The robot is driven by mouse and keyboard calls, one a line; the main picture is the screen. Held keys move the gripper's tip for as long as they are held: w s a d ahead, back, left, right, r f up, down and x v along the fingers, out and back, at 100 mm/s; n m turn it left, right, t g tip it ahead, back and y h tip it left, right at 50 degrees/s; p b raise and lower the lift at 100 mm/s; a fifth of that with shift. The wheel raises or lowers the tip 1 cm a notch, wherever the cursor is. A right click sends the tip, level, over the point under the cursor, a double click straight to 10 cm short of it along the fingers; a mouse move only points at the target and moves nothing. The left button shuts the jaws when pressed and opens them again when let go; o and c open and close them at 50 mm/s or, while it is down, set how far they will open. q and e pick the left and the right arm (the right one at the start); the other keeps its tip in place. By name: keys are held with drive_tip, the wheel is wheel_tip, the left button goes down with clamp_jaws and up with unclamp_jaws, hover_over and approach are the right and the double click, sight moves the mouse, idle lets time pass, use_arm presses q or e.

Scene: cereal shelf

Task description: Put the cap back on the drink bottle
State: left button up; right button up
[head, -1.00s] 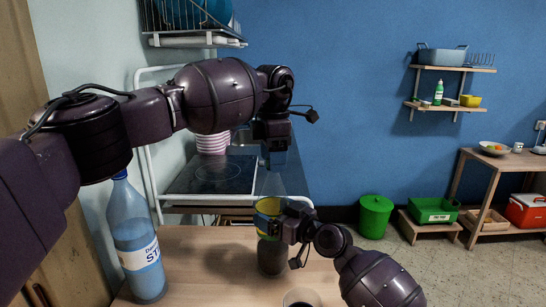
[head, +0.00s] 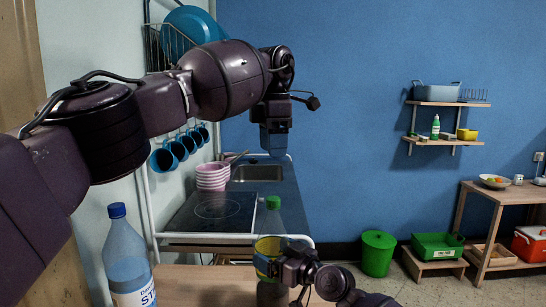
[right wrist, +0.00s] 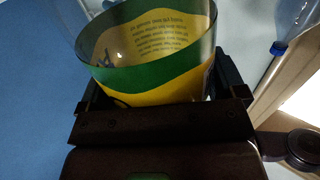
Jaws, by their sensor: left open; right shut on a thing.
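The drink bottle (head: 270,222) is clear, with a yellow and green label and dark contents low down. It stands upright, and a green cap (head: 273,202) sits at the top of its neck; how firmly it is seated I cannot tell. My right gripper (head: 272,266) is shut around the bottle at the label. The label (right wrist: 150,75) fills the middle of the right wrist view, between the fingers. My left gripper (head: 274,150) is open and empty, pointing down above the cap, with a clear gap between them.
A blue-capped water bottle (head: 128,262) stands at the left on the wooden table (head: 205,280), below my left arm. Behind are a hob (head: 215,210), stacked pink bowls (head: 212,176) and a sink (head: 258,173). A green bin (head: 378,254) stands on the floor.

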drive_tip(key=o, duration=1.4)
drive_tip(key=v, duration=1)
drive_tip(key=shift+s+d, duration=0.25)
drive_tip(key=shift+d, duration=0.05)
drive_tip(key=shift+f, duration=0.1)
